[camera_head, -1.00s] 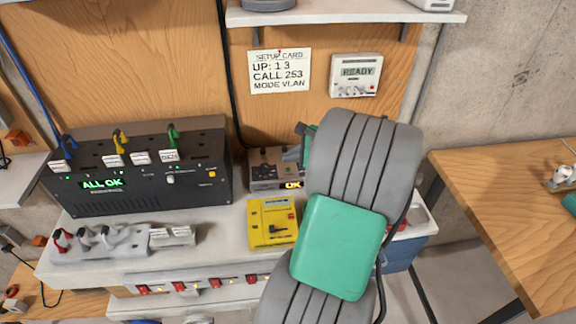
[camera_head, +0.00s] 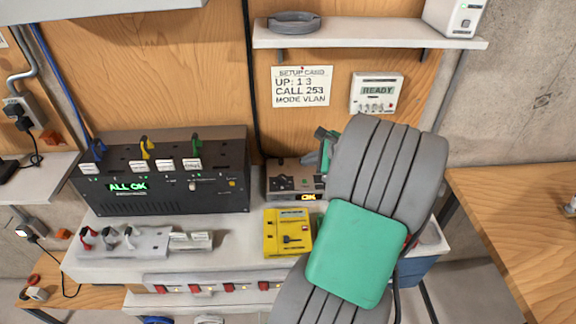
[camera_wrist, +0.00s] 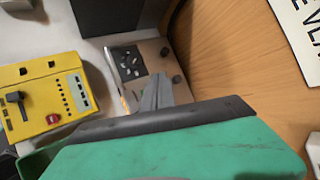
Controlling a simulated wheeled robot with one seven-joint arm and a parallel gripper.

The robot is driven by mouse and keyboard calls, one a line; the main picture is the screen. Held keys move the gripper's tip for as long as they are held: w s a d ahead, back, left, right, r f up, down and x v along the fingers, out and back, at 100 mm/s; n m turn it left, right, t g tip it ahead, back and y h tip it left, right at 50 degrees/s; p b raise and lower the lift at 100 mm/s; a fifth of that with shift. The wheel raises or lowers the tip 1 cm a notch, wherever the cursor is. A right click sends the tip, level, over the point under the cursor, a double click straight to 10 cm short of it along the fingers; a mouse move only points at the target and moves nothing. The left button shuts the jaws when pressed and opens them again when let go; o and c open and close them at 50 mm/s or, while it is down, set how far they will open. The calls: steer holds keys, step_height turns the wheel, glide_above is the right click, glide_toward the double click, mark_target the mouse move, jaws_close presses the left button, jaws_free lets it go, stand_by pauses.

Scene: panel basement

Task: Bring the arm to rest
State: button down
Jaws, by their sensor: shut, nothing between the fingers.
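My arm, grey with a green cover, rises in front of the bench on the right of the head view. My gripper (camera_head: 326,146) shows partly beyond the arm, near the small grey box. In the wrist view my gripper (camera_wrist: 157,92) shows as grey fingers close together with nothing between them. It is over or in front of the small grey box (camera_wrist: 140,65); I cannot tell if it touches. That box (camera_head: 283,183) shows a lit OK in the head view. Part of the box is hidden behind my arm.
A black panel (camera_head: 215,190) reading ALL OK stands at left with cables plugged in. A yellow device (camera_head: 274,238) lies close left of my arm. A shelf (camera_head: 370,38) and a READY unit (camera_head: 377,105) are above. A wooden table (camera_head: 510,205) stands at right.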

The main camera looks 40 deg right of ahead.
steer(key=w+a+r+n+g+b, duration=0.1)
steer(key=a+n+g, duration=0.1)
steer(key=a+n, duration=0.55)
steer(key=w+a+r+n+g+b, duration=0.1)
steer(key=a+n, duration=0.4)
steer(key=a, duration=0.6)
steer(key=s+a+n+g+h+b, duration=0.1)
steer(key=s+a+n+b, duration=0.1)
steer(key=s+a+n, duration=0.8)
steer(key=a+n, duration=0.2)
steer(key=n, duration=0.1)
steer(key=shift+s+a+r+g, duration=0.3)
steer(key=shift+a+r, duration=0.1)
